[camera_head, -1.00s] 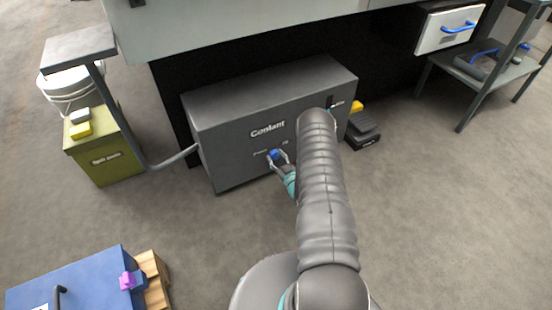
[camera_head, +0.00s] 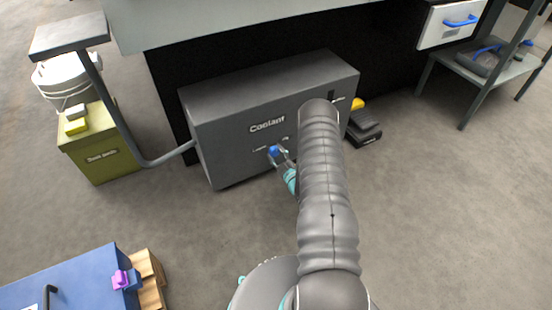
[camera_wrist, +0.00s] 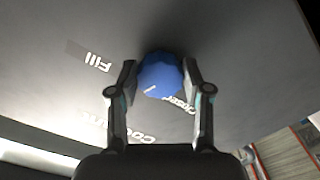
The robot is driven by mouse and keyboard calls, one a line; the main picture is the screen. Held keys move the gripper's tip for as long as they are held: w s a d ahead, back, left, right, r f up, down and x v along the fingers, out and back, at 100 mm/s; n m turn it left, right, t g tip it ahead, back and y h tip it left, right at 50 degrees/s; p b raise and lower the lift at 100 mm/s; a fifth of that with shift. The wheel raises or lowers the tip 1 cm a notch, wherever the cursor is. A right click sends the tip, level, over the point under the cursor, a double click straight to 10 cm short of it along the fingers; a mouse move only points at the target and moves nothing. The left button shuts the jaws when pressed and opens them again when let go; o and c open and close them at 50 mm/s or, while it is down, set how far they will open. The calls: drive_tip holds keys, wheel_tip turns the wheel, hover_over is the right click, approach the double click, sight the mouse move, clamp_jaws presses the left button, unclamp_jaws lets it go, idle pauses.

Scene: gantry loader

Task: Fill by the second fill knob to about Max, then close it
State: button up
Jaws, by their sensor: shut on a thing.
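The grey coolant tank (camera_head: 235,152) stands under the machine, with "Coolant" printed on its front. A blue fill knob (camera_head: 273,151) sits on that front, and it fills the middle of the wrist view (camera_wrist: 161,76). "Fill" shows to its left in the wrist view and a word that looks like "Closed" to its lower right. My gripper (camera_head: 279,153) is shut on the knob, one finger on each side. A dark level window (camera_head: 331,97) is at the tank's upper right, partly hidden by my arm; its level cannot be read.
A black pedal with a yellow part (camera_head: 362,125) lies right of the tank. An olive bin (camera_head: 100,155) and white bucket (camera_head: 65,80) stand left. A blue box (camera_head: 65,285) is at lower left. A grey side table (camera_head: 505,75) stands at right. Open floor lies between.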

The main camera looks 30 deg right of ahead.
drive_tip(key=n+b, duration=0.3)
drive_tip(key=shift+w+f+n, duration=0.1)
drive_tip(key=shift+f+n, duration=0.05)
drive_tip(key=shift+n, duration=0.25)
drive_tip(key=n+b, duration=0.3)
drive_tip(key=shift+n, duration=0.3)
drive_tip(key=n, duration=0.3)
drive_tip(key=n+b, duration=0.1)
drive_tip(key=n, duration=0.1)
drive_tip(key=shift+r, duration=0.35)
drive_tip(key=o, duration=1.2)
drive_tip(key=shift+c, duration=0.2)
drive_tip(key=shift+s+d, duration=0.1)
drive_tip(key=shift+s, duration=0.35)
drive_tip(key=s, duration=1.1)
drive_tip(key=shift+d, duration=0.15)
